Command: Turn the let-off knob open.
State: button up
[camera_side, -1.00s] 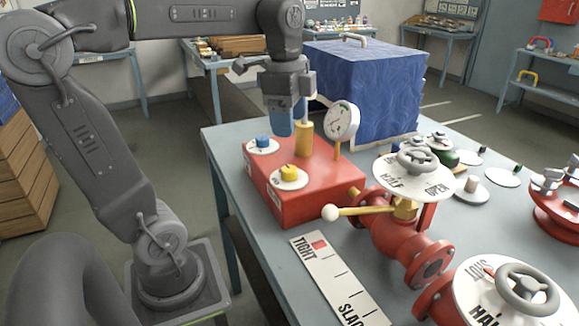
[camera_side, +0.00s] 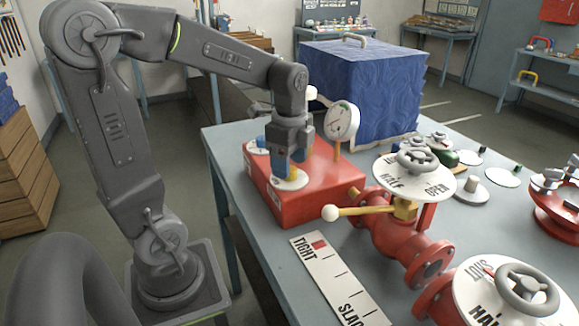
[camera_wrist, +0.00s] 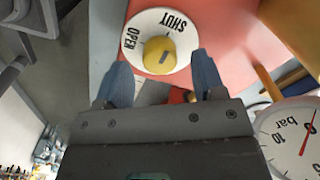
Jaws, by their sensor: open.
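The let-off knob is a yellow knob (camera_wrist: 159,55) on a round white plate (camera_wrist: 137,20) marked SHUT and OPEN. A short dark mark shows on its top; I cannot tell exactly which word it points to. In the side view the yellow knob (camera_side: 291,171) sits on the front of the red box (camera_side: 316,200), partly hidden by my fingers. My gripper (camera_side: 288,165) points down over it. In the wrist view my gripper (camera_wrist: 161,78) is open, with one blue finger to each side of the knob, and no clear contact shows.
A dial gauge (camera_side: 341,120) stands close behind the gripper; its needle is near 0 in the wrist view (camera_wrist: 292,145). A yellow-handled lever valve (camera_side: 365,211) is to the right. A tight-slack strip (camera_side: 335,278) lies in front. A blue-covered block (camera_side: 365,85) stands behind.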

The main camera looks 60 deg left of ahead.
jog(key=shift+f, duration=0.85)
jog(key=shift+c, duration=0.2)
jog(key=c, duration=0.9)
